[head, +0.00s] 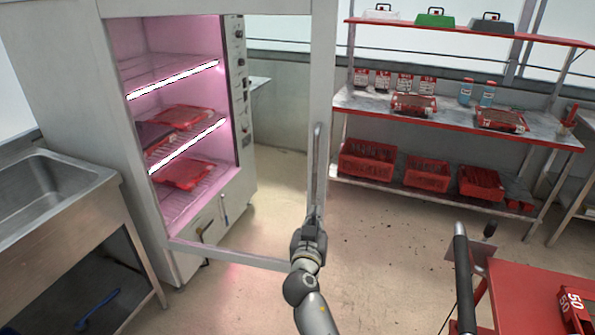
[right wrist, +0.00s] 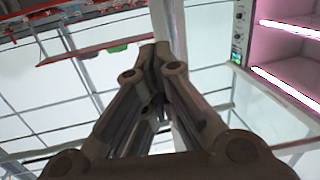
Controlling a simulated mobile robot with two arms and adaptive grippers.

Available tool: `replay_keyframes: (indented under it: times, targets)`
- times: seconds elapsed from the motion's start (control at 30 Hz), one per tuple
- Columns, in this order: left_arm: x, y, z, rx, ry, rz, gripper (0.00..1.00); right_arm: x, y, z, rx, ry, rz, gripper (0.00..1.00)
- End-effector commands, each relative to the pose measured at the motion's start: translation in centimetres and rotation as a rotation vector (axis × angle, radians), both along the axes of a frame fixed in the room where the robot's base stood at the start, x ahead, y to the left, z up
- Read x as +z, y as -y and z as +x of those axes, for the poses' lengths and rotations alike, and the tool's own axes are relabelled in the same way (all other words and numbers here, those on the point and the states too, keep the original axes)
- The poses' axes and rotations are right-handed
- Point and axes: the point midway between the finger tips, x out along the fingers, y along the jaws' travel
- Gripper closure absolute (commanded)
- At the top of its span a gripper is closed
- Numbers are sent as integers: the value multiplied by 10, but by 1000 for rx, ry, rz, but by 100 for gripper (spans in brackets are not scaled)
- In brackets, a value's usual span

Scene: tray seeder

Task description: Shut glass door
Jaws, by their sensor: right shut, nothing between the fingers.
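The glass door of the pink-lit cabinet (head: 245,188) stands open, swung out from the cabinet's left side. Its grey frame (head: 323,80) and bottom rail (head: 230,254) show, and the cabinet is seen through its clear pane. A long upright handle (head: 317,165) runs along the frame's free edge. My right gripper (head: 313,222) is shut and empty at the handle's lower end. In the right wrist view my closed fingertips (right wrist: 160,52) overlap the grey door frame (right wrist: 169,22); I cannot tell whether they touch it. My left gripper is not in view.
Red trays (head: 185,174) lie on the cabinet's wire shelves. A steel sink (head: 50,195) stands close on the left. A shelf rack (head: 460,130) with red trays stands at the back right. A red cart (head: 525,285) is at the lower right. The floor between is clear.

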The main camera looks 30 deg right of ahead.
Motion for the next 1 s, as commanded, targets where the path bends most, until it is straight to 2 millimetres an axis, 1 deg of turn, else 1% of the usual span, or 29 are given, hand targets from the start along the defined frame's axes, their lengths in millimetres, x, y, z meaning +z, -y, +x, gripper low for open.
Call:
replay_keyframes:
  times: [0.03, 0.07, 0.1, 0.17, 0.27, 0.4, 0.53, 0.67, 0.8, 1.0]
  targets:
    - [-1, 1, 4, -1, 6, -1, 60, 14, 6, -2, -23, 35, -3, 100]
    - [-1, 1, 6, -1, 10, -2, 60, 20, 8, -3, -32, 49, -4, 100]
    - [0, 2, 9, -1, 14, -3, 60, 25, 10, -3, -39, 61, -4, 100]
    - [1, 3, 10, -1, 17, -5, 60, 29, 13, -2, -44, 68, -7, 100]
    - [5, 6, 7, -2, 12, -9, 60, 30, 20, 7, -43, 67, -8, 100]
    - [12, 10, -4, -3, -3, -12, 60, 31, 35, 25, -43, 66, -10, 100]
    - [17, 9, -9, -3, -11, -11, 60, 31, 50, 43, -41, 66, -10, 100]
    - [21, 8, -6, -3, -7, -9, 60, 29, 65, 60, -42, 64, -9, 100]
    - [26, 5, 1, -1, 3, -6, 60, 29, 80, 77, -42, 64, -8, 100]
    - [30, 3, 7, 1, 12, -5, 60, 28, 93, 94, -40, 64, -7, 100]
